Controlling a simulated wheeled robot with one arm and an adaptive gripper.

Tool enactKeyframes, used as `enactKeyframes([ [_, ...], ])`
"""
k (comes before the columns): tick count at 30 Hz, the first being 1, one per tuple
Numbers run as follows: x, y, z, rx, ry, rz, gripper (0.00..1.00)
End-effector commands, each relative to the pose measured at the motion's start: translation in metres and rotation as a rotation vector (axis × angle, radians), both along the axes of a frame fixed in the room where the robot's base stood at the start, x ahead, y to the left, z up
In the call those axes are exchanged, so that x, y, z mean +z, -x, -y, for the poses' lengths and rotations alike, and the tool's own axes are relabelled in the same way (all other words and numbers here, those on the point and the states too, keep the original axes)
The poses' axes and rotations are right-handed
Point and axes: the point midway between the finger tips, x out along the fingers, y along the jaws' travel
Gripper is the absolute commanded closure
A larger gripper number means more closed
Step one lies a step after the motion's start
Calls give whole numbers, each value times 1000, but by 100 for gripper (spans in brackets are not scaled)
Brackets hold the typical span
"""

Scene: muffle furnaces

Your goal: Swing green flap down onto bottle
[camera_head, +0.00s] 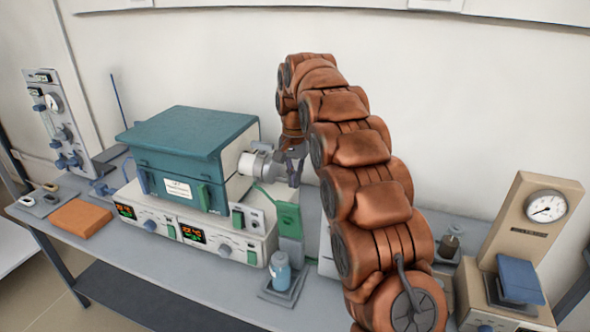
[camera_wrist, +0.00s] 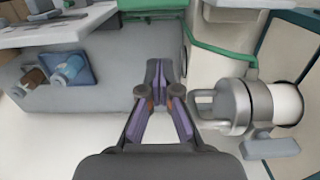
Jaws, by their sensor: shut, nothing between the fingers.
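The green flap (camera_head: 287,218) stands raised on a grey post at the right end of the white control unit, in the head view. The small blue bottle (camera_head: 280,272) stands upright on a dark pad just in front of the post, below the flap, its top uncovered. My gripper (camera_head: 295,174) is shut and empty, above and behind the flap and apart from it, beside the grey cylinder of the furnace. In the wrist view my gripper (camera_wrist: 160,78) has its fingers together with nothing between them. Green shows at that view's top edge; I cannot tell whether it is the flap.
The teal furnace (camera_head: 190,150) sits on the control unit (camera_head: 205,240) left of my gripper. Its grey cylinder (camera_wrist: 235,105) is close to my fingers. A green hose (camera_wrist: 220,50) runs nearby. A gauge stand (camera_head: 535,215) and brown bottle (camera_head: 450,243) are at right.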

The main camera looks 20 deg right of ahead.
Motion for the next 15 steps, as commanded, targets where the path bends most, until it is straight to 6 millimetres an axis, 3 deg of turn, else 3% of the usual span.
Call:
enactKeyframes([
  [4,-12,1,0,0,1,1,100],
  [15,-16,22,-16,2,0,0,100],
])
